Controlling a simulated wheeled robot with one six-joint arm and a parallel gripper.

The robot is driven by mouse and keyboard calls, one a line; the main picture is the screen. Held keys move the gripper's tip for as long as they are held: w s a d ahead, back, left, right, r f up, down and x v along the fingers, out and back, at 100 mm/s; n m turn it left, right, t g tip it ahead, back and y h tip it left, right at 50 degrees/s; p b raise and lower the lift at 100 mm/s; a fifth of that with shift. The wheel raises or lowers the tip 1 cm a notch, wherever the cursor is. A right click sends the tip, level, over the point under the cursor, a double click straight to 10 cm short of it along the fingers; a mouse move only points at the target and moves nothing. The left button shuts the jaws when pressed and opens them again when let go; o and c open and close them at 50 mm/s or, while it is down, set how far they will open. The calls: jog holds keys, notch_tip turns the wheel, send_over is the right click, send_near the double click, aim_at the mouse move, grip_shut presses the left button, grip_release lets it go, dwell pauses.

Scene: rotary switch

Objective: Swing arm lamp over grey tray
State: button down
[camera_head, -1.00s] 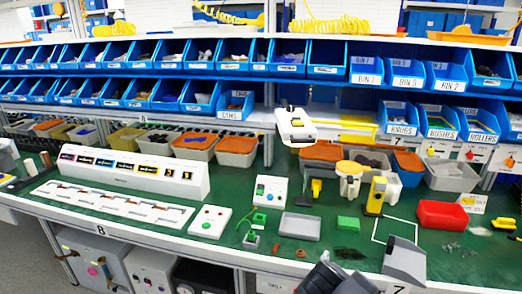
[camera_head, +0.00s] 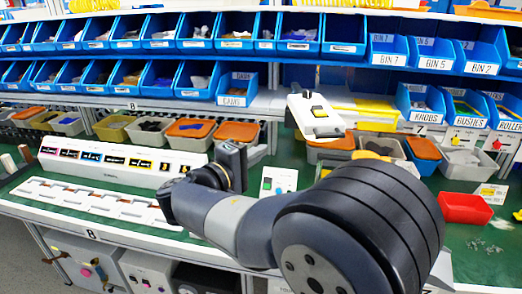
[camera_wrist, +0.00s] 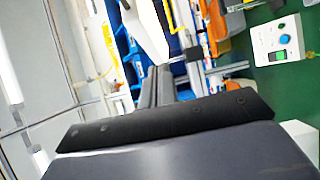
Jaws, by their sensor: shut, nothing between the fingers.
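In the wrist view a white body with a yellow strip, likely the lamp head (camera_wrist: 147,30), shows beyond my fingers. My gripper (camera_head: 258,153) is left of and below the lamp in the head view, apart from it. It also shows in the wrist view (camera_wrist: 160,75), its fingers together and empty.
A white control box (camera_head: 278,180) with coloured buttons stands just right of my gripper; its blue knob shows in the wrist view (camera_wrist: 283,40). A long white panel (camera_head: 120,155) is to the left. A red bin (camera_head: 465,208) is at right. Blue bins (camera_head: 235,88) line the back.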

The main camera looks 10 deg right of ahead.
jog(key=w+d+p, duration=0.3)
jog(key=w+d, duration=0.2)
jog(key=d, duration=0.4)
jog(key=shift+d, duration=0.2)
jog(key=shift+f, duration=0.1)
